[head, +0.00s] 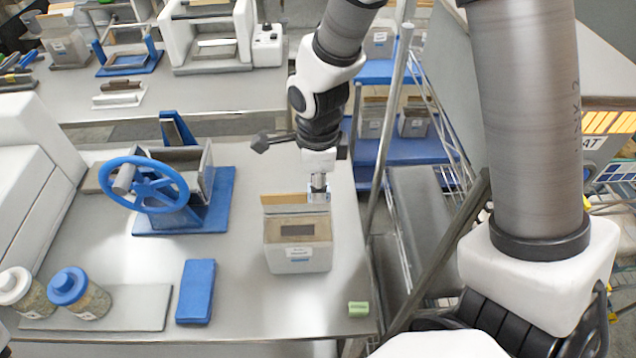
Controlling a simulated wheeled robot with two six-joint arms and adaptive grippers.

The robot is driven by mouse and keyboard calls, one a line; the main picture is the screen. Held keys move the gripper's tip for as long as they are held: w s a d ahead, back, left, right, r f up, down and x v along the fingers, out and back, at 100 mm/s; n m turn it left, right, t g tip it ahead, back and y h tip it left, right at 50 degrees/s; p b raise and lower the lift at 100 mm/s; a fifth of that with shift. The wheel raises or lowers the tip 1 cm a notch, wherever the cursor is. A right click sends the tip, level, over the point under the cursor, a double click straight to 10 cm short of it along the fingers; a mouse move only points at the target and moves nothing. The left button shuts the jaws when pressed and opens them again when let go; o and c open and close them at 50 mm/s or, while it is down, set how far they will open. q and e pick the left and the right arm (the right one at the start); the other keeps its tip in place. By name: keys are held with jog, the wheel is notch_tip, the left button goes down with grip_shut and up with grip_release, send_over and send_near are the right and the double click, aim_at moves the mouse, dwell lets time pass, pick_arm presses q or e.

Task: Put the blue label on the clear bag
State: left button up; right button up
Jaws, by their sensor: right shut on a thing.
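A clear, box-shaped bag (283,257) with a tan top edge stands upright on the near table, right of centre. My right gripper (318,196) points down at the bag's top right corner, by the tan edge. It is shut on what looks like the top of the bag. The fingertips are small in the picture, so the exact hold is hard to see. My left gripper is not in view.
On the table (250,320) are a blue handwheel device (146,185), a blue block (195,291), two lidded jars (80,293) on a grey mat (150,308), and a small green block (358,309). A metal pole (388,140) and blue shelves with similar bags stand behind.

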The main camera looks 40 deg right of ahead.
jog(key=shift+w+d, duration=0.1)
jog(key=shift+w, duration=0.1)
jog(key=o, duration=1.4)
notch_tip(320, 180, up, 5)
jog(key=p, duration=0.4)
jog(key=shift+s+f, duration=0.1)
jog(key=shift+f, duration=0.05)
jog(key=shift+r+p, duration=1.2)
jog(key=shift+f, duration=0.1)
